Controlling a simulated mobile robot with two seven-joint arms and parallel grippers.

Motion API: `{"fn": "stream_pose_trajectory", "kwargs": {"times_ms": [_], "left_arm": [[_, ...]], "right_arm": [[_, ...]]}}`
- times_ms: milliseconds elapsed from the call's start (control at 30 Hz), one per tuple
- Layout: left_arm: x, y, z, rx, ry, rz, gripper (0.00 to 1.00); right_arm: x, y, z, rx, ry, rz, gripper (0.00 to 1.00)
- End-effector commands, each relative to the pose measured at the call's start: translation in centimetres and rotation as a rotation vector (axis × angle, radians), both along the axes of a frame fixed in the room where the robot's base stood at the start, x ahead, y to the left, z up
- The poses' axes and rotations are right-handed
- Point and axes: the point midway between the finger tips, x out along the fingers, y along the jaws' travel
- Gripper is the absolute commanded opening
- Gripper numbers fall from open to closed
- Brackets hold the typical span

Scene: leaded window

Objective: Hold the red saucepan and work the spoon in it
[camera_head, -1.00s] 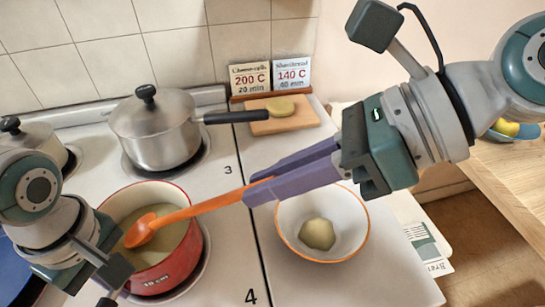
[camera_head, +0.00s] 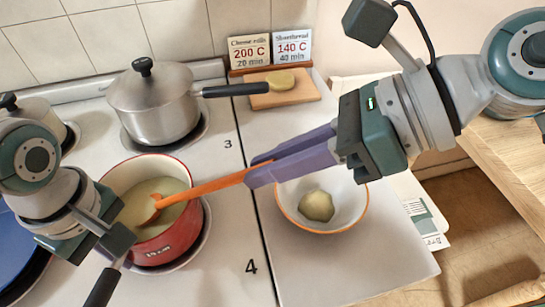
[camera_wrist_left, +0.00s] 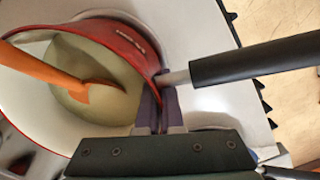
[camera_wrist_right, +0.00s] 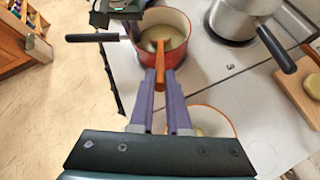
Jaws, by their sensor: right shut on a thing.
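The red saucepan (camera_head: 178,235) stands on the stove at the lower left, holding a pale liquid; its black handle (camera_wrist_left: 250,62) points to the front. My left gripper (camera_wrist_left: 160,108) is at the saucepan wall by the handle's root, its fingers close together on either side of the wall; whether they press on it is unclear. My right gripper (camera_head: 262,170) is shut on the orange spoon's handle, which also shows in the right wrist view (camera_wrist_right: 160,68). The spoon (camera_head: 205,187) slants down left into the saucepan, its bowl (camera_head: 153,212) partly under the liquid.
A white bowl with an orange rim (camera_head: 350,215) holds a pale lump (camera_head: 316,206) below my right gripper. A steel saucepan (camera_head: 150,108) stands behind. A wooden board (camera_head: 300,94) and two recipe cards (camera_head: 270,48) are at the back. The counter front right is clear.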

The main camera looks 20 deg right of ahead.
Motion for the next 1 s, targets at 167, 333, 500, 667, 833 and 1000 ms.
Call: {"fn": "stream_pose_trajectory", "kwargs": {"times_ms": [167, 333, 500, 667, 833, 1000], "left_arm": [[0.0, 0.0, 0.0, -0.001, -0.001, 0.000, 0.00], [0.0, 0.0, 0.0, -0.001, -0.001, 0.000, 0.00], [0.0, 0.0, 0.0, -0.001, -0.001, 0.000, 0.00], [0.0, 0.0, 0.0, -0.001, -0.001, 0.000, 0.00], [0.0, 0.0, 0.0, -0.001, -0.001, 0.000, 0.00], [0.0, 0.0, 0.0, -0.001, -0.001, 0.000, 0.00]], "right_arm": [[0.1, 0.3, 0.0, 0.002, -0.001, 0.000, 0.00], [0.4, 0.7, 0.1, 0.001, -0.002, 0.000, 0.00], [0.5, 1.1, 0.0, 0.001, -0.001, 0.000, 0.00], [0.7, 1.4, 0.0, 0.001, 0.000, -0.001, 0.00], [0.9, 1.8, 0.1, 0.001, -0.001, 0.000, 0.00], [1.1, 2.2, 0.0, 0.001, -0.001, 0.000, 0.00]]}}
